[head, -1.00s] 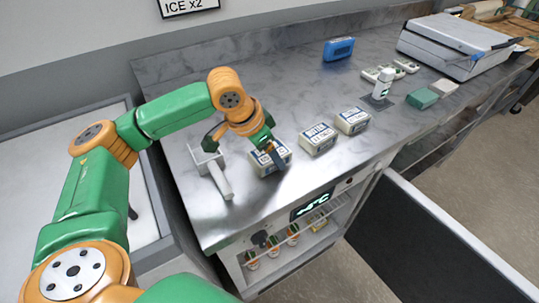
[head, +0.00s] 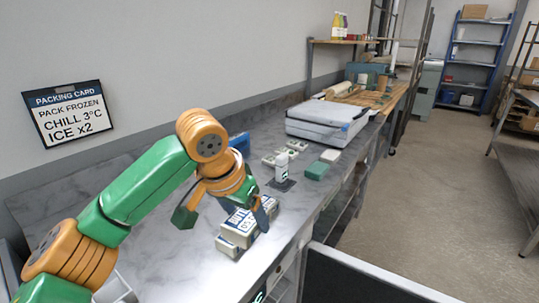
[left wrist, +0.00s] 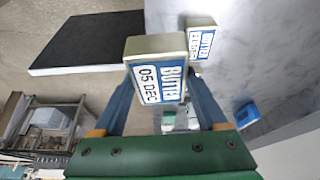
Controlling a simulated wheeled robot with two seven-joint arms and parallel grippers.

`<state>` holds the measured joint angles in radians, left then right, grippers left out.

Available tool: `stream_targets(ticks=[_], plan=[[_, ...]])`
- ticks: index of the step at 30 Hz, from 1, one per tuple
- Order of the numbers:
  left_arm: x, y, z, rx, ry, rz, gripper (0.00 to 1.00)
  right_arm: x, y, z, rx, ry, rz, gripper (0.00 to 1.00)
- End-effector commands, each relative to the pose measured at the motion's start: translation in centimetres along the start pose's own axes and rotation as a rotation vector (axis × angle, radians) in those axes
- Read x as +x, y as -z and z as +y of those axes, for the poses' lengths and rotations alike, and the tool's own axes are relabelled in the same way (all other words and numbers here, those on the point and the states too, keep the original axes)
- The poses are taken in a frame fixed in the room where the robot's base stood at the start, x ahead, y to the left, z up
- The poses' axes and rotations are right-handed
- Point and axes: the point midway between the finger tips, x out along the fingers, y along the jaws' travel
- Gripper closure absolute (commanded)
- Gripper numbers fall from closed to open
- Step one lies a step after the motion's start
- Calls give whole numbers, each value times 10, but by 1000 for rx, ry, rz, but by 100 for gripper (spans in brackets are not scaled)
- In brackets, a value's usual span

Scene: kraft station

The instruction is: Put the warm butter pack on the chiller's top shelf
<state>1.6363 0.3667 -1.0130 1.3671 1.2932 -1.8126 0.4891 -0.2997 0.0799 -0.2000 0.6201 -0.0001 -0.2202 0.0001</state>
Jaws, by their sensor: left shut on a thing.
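My left gripper (head: 258,214) is shut on a butter pack (head: 237,220) with a white-and-blue label. In the left wrist view this pack (left wrist: 156,72) reads "Butter 05 DEC" and sits between the dark blue fingers. It appears raised above the counter. Another butter pack (head: 229,246) shows just below it in the head view, and part of one shows behind the fingers. The left wrist view also shows a second pack (left wrist: 202,40). The chiller's dark open door (head: 350,280) is at the bottom; its shelves are hidden. My right gripper is not in view.
The marble counter (head: 185,262) holds a white bottle (head: 281,168), a green block (head: 316,171), a blue case (head: 240,143) and a large grey case (head: 325,122). A packing card (head: 68,112) hangs on the wall. Open floor (head: 440,200) lies to the right.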

Motion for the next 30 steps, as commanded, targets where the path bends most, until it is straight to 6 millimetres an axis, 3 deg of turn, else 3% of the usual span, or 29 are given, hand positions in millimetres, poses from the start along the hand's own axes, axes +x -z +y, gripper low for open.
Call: stream_targets(ticks=[6, 12, 15, 19, 30], plan=[[-24, -62, -3, -163, 76, 3, 98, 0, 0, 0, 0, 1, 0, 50], [-25, -132, -5, -305, 132, 1, 98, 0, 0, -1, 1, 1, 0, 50], [-24, -156, -6, -353, 150, 0, 98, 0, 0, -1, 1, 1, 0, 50], [-23, -173, -6, -386, 163, 1, 98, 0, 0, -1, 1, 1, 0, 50], [-22, -176, -5, -389, 158, -3, 98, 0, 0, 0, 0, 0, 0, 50]])
